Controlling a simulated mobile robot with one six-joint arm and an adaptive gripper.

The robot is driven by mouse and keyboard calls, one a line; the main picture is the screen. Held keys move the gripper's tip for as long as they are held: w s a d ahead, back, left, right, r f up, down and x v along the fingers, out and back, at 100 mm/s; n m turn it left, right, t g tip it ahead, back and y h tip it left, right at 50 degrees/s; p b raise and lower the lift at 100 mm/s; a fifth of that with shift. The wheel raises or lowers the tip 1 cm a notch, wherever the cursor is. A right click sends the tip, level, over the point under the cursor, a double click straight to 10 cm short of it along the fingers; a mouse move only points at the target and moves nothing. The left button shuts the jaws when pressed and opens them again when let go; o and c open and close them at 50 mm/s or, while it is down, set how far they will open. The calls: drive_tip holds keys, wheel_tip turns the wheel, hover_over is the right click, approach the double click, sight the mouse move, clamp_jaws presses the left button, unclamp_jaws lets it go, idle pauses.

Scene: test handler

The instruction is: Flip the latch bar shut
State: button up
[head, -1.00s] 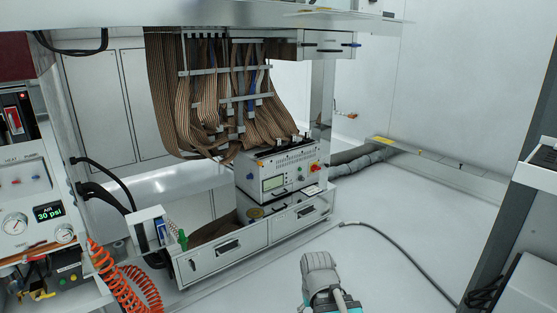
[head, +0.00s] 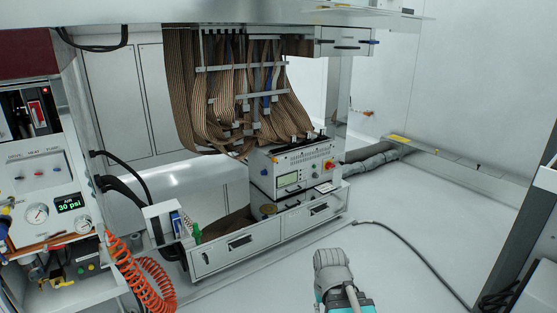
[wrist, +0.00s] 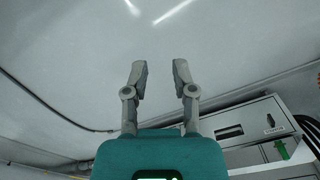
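I cannot make out a latch bar for certain in either view. A white box (head: 343,47) with a small blue-tipped part (head: 375,41) at its right end hangs at the top of the handler; whether this is the latch is unclear. My gripper (wrist: 160,72) is open and empty in the wrist view, its two grey fingers apart with only pale floor behind. In the head view my grey and teal arm end shows at the bottom centre, well away from the handler, and its fingertips cannot be told apart there.
Brown ribbon cables (head: 230,105) hang above a white instrument (head: 292,170) on a drawer unit (head: 237,255). A gauge panel (head: 40,185) and an orange coiled hose (head: 130,270) stand left. A black cable (head: 425,255) crosses the open floor at right.

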wheel_tip(320, 180, up, 22)
drive_tip(key=p, duration=2)
drive_tip(key=shift+f+p, duration=0.25)
drive_tip(key=shift+p, duration=0.15)
clamp_jaws()
